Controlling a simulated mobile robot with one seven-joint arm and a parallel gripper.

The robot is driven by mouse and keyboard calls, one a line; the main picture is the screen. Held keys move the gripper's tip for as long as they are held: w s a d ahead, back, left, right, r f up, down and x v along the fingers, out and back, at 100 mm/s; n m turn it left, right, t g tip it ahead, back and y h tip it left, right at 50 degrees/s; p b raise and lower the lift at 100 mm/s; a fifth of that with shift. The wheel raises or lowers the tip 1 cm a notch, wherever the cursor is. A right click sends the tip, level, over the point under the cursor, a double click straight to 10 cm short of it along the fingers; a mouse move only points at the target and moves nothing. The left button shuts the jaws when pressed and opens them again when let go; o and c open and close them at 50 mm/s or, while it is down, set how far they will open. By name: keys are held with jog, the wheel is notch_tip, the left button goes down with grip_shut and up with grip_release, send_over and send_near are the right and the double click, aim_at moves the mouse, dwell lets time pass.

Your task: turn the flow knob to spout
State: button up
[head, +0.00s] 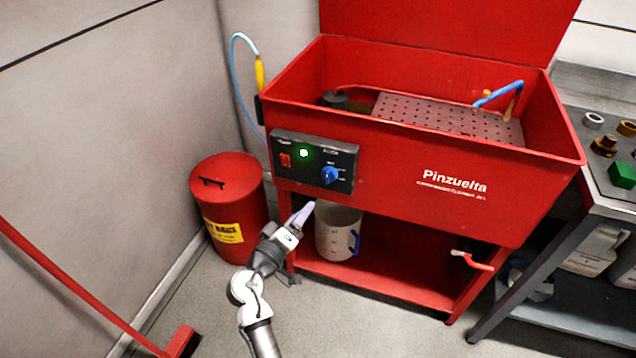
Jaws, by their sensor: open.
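The flow knob (330,175) is a blue knob on the right of the black control panel (314,187) on the red wash tub's front. Small marks stand around it, too small to read. A red switch (285,160) and a lit green lamp (304,153) are on the same panel. A blue spout (500,94) rises inside the red tub (470,185) at the right.
A measuring jug (336,238) stands on the lower shelf behind my gripper. A red waste bin (232,185) stands at left. A yellow-handled brush on a blue hose (260,73) hangs at the tub's left. A bench (600,206) with small parts is at right.

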aim_at(326, 179)
jog(key=p+x, duration=0.3)
jog(key=x, duration=0.9)
jog(key=shift+w+d+r, duration=0.1)
jog(key=shift+r, duration=0.05)
jog(key=shift+w+d, duration=0.25)
jog(key=shift+w, duration=0.3)
jog(key=c, duration=1)
jog(key=shift+o, duration=0.2)
